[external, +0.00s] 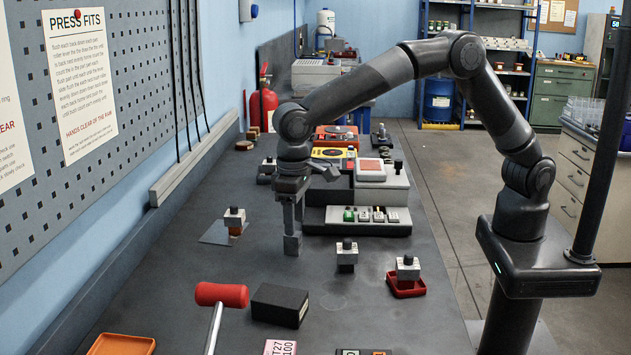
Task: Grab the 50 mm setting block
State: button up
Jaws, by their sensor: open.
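Several small grey blocks with black knobs stand about the bench, and I cannot read a size on any, so I cannot tell which is the 50 mm setting block. One block (347,256) stands on the bare bench just right of my gripper. Another block (407,267) sits in a small red tray (408,288) farther right. A third block (234,217) stands by a thin grey plate at left. My gripper (292,246) points down, low over the bench, left of the nearest block and apart from it. It is open, its fingers seen nearly edge-on, with nothing visible between them.
A grey stepped fixture with buttons (355,220) stands behind my gripper, with yellow and orange devices beyond. Bare bench lies between the left block and my gripper.

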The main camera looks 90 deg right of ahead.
aim_at(293, 243)
jog(key=f, duration=0.5)
jog(key=shift+w+d+f, duration=0.1)
jog(key=shift+w+d, duration=0.15)
jog(key=shift+d, duration=0.15)
grip_shut()
